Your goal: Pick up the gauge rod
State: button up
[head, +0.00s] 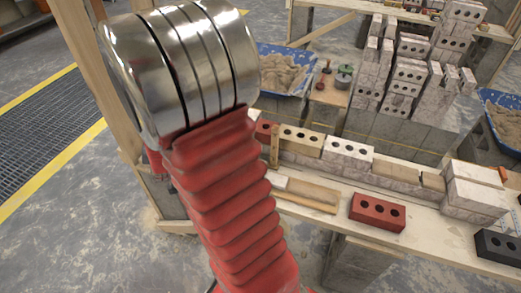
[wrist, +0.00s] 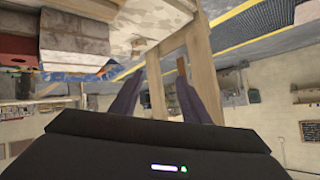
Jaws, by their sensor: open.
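My gripper (wrist: 162,82) shows only in the wrist view, with its two dark fingers apart and nothing seen held between them. A thin reddish-brown upright piece (wrist: 181,67) shows by the right fingertip; I cannot tell whether it touches or lies behind. In the head view, a short upright wooden piece (head: 274,146) stands against the low brick course, just right of my red-sleeved arm. It may be the gauge rod, but no markings are clear. I cannot tell whether the two pieces are the same. My arm hides part of the bench's left end.
The plank bench (head: 340,222) holds a red brick (head: 377,212), a dark brick (head: 497,247) and a flat wooden piece (head: 305,196). Blue mortar tubs (head: 268,49) and stacked bricks stand behind. A timber post (head: 82,45) rises at left. Floor is clear left of it.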

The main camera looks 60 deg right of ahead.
jog(key=s+d+f+m+g+h, duration=0.1)
jog(key=s+d+f+m+h, duration=0.15)
jog(key=d+f, duration=0.35)
jog(key=m+g+h, duration=0.3)
jog(key=g+h, duration=0.3)
jog(key=h, duration=0.3)
send_near(274, 146)
jog(key=shift+s+a, duration=0.2)
jog(key=shift+a, duration=1)
jog(key=shift+d, duration=0.1)
jog(key=shift+w+d, duration=0.2)
jog(key=shift+d, duration=1.2)
jog(key=shift+w+d, duration=0.25)
jog(key=shift+d, duration=1.1)
jog(key=shift+w+d, duration=0.2)
jog(key=shift+d, duration=1.2)
jog(key=shift+d, duration=0.1)
